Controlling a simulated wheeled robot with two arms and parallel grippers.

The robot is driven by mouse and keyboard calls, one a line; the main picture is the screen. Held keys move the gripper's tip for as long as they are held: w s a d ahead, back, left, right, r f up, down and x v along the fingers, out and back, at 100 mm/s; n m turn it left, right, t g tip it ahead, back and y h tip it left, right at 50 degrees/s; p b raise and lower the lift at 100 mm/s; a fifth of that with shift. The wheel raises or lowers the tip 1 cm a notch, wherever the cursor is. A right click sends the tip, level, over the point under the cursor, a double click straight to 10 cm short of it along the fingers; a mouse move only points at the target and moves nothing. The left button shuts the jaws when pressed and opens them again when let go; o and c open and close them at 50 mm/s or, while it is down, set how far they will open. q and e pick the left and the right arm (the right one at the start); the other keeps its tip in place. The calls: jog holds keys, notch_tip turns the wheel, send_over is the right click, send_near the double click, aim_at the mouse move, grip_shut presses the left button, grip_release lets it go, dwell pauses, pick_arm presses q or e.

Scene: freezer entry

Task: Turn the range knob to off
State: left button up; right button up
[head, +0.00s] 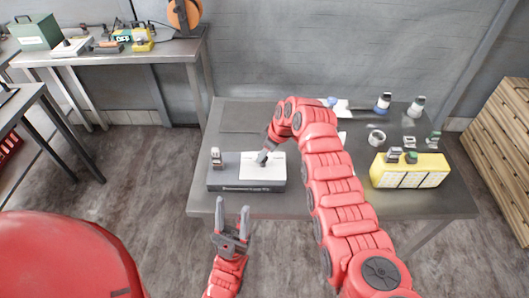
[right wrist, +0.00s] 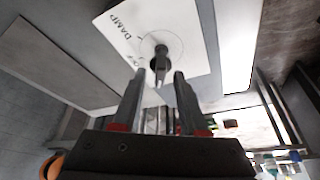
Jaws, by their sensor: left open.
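The range knob (right wrist: 160,58) is dark, with a narrow grip, on a white plate (right wrist: 190,30) lettered "DAMP" and a smaller word that seems to read "OFF". In the head view the white plate (head: 262,172) lies on a grey box (head: 220,182) on the table. My right gripper (right wrist: 160,74) is open at the knob. Its fingertips stand on either side of the knob's grip, with gaps showing. In the head view the right gripper (head: 265,155) largely hides the knob. My left gripper (head: 232,209) is open and empty, in front of the table's front edge.
A small device (head: 216,158) stands on the grey box's left end. A yellow case (head: 408,175), a round cup (head: 376,137) and several bottles (head: 383,103) occupy the table's right side. A side bench (head: 110,58) holds tools. The table's (head: 210,205) front left is bare.

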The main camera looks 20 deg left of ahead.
grip_shut()
